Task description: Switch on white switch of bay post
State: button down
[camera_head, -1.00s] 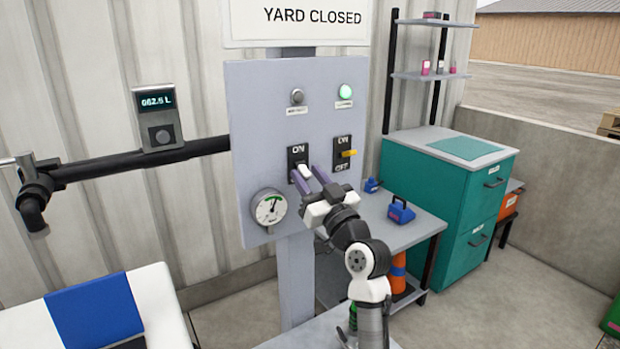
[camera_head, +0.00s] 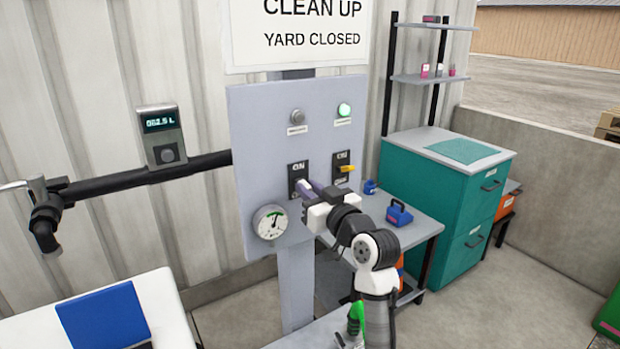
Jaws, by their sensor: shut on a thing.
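The bay post carries a grey panel (camera_head: 258,140) with two switches. The white switch (camera_head: 303,186) is on the left, on a black plate (camera_head: 296,172) with ON at its top; the lower label is hidden. A grey unlit lamp (camera_head: 297,116) is above this switch. The yellow switch (camera_head: 346,169) is on the right, below a lit green lamp (camera_head: 344,110).
A round gauge (camera_head: 270,221) is on the panel, lower left of my gripper. A black pipe (camera_head: 130,178) with a meter (camera_head: 160,135) runs left of the post. A grey bench (camera_head: 420,229) with a blue padlock-like item (camera_head: 399,213) and a teal cabinet (camera_head: 440,190) stand right.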

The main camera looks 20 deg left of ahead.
notch_tip(320, 180, up, 2)
jog(key=g+h+p, duration=0.2)
jog(key=p, duration=0.3)
jog(key=shift+r+h+p, duration=0.2)
jog(key=shift+h+p, duration=0.2)
jog(key=shift+w+a+r+g+h+p, duration=0.1)
jog(key=shift+a+g+h+p, duration=0.05)
jog(key=shift+g+h+p, duration=0.45)
jog(key=shift+w+a+r+g+h+p, duration=0.1)
jog(key=shift+g+h+p, duration=0.3)
jog(key=shift+h+p, duration=0.35)
jog(key=c, duration=1.3)
grip_release()
jog(key=b+v, duration=0.4)
jog(key=v, duration=0.9)
jog(key=shift+s+d+r, duration=0.1)
jog(key=shift+d+r, duration=0.15)
jog(key=shift+r, duration=0.05)
